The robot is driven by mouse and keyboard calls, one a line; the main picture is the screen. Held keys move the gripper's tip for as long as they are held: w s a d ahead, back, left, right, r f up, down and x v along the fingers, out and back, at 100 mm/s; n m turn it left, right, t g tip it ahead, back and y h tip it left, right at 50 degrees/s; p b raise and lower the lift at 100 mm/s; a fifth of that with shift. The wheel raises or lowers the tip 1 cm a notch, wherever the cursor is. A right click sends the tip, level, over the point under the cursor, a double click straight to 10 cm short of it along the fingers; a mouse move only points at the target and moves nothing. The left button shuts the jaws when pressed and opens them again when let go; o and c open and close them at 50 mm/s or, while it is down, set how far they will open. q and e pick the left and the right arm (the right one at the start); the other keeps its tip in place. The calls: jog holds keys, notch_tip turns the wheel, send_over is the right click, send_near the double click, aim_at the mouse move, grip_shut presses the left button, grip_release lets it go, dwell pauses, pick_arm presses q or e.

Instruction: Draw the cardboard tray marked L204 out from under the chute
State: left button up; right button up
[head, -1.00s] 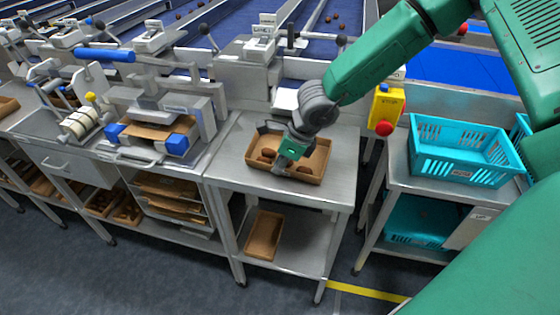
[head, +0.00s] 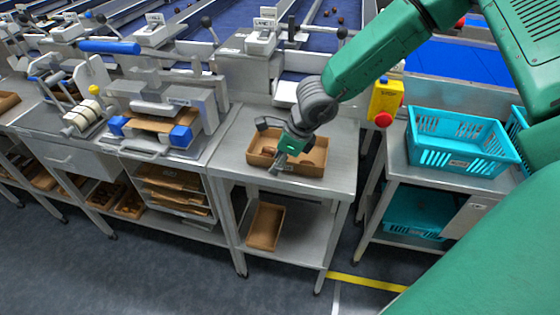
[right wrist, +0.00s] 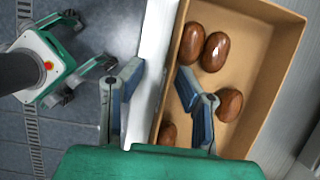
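A cardboard tray (head: 312,170) with several brown dates (right wrist: 213,52) lies on the steel table below the chute. No L204 mark can be read on it. My right gripper (head: 279,162) is at the tray's near wall. In the right wrist view my right gripper (right wrist: 158,85) is open, with one finger outside the tray (right wrist: 262,45) and the other inside among the dates. The tray wall runs between the fingers, with gaps showing. My left gripper does not show in the head view.
The table (head: 228,158) has bare steel around the tray. Another cardboard tray (head: 265,226) lies on its lower shelf. A yellow box with a red button (head: 385,98) and a turquoise crate (head: 462,141) stand at the right. A press machine (head: 165,105) stands at the left.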

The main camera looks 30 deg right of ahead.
jog(key=shift+a+r, duration=0.1)
jog(key=shift+r, duration=0.1)
jog(key=shift+s+r, duration=0.15)
jog(key=shift+r, duration=0.2)
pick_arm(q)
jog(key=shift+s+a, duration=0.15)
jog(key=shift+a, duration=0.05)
pick_arm(e)
jog(key=v, duration=1)
jog(key=shift+d+r, duration=0.25)
jog(key=shift+s, duration=0.15)
